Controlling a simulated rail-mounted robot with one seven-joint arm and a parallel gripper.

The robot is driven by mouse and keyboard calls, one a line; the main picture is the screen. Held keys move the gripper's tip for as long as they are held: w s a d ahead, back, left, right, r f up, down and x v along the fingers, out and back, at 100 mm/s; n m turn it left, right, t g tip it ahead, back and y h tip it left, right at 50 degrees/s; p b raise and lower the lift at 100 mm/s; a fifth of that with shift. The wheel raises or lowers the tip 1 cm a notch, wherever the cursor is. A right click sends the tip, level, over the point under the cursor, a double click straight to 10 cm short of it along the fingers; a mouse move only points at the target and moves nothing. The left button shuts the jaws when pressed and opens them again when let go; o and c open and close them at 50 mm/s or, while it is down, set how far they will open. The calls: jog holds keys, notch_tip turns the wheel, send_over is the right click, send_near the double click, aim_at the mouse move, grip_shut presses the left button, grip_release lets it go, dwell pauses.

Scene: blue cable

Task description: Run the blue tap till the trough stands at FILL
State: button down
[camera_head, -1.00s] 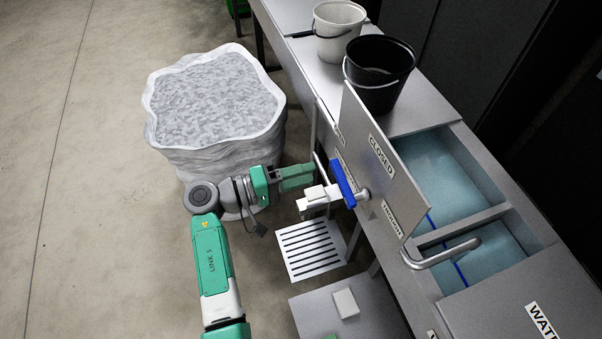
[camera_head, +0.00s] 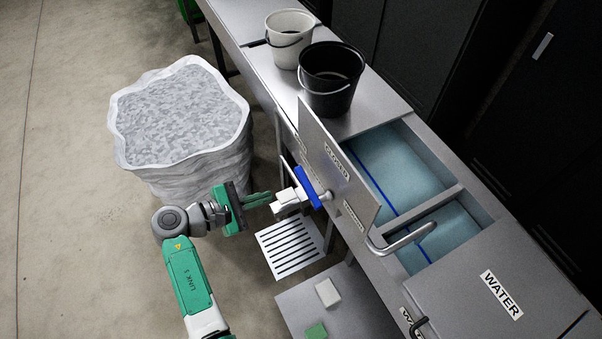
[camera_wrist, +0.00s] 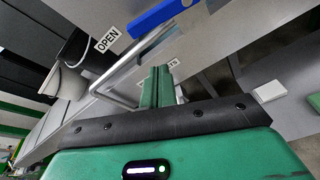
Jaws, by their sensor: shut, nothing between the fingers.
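The tap's blue handle (camera_head: 307,188) sits on an upright grey panel (camera_head: 352,195), beside a white block (camera_head: 285,201). In the wrist view the shut fingers (camera_wrist: 157,86) point towards the panel, below the blue handle (camera_wrist: 164,15) and right of an OPEN label (camera_wrist: 107,39). The trough (camera_head: 452,192) holds pale blue water with a blue line along it. I see no stream at the bent spout (camera_head: 405,238).
A black bucket (camera_head: 330,85) and a white bucket (camera_head: 290,42) stand on the bench behind the panel. A large white sack (camera_head: 180,115) of grey material stands left. A slatted grate (camera_head: 290,247) and a lower shelf (camera_head: 290,305) lie below the tap.

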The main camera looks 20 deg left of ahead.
jog(key=w+d+f+n, duration=0.3)
jog(key=w+d+f, duration=0.1)
jog(key=w+d, duration=0.15)
jog(key=shift+g, duration=0.3)
jog(key=shift+w+d+r+p, duration=0.15)
jog(key=shift+r+p, duration=0.25)
jog(key=shift+r, duration=0.65)
jog(key=shift+w+d+r+p, duration=0.15)
jog(key=shift+r+p, duration=0.2)
jog(key=shift+r, duration=0.7)
